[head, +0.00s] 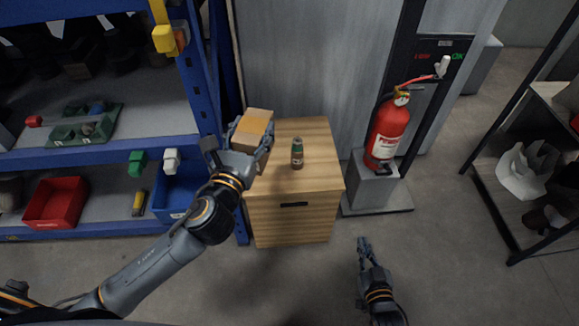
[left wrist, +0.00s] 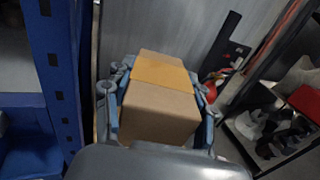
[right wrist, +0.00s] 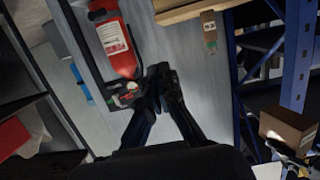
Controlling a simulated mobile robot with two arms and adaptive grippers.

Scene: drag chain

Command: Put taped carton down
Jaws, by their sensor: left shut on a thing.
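The taped carton (head: 257,124) is a brown box with an orange-tan tape band. My left gripper (head: 247,138) is shut on it, at the back left of the wooden cabinet (head: 318,180). The left wrist view shows the carton (left wrist: 160,110) between the two fingers. Whether its underside touches the cabinet top is hidden. The carton also shows at the right edge of the right wrist view (right wrist: 288,132). My right gripper (head: 363,242) is empty above the floor, right of the cabinet; its fingertips meet in the right wrist view (right wrist: 160,76).
A small green-and-brown bottle (head: 297,154) stands on the cabinet top, right of the carton. A blue shelf rack (head: 205,90) is close on the left. A red fire extinguisher (head: 388,130) stands on a grey block at right. The cabinet's right and front top is clear.

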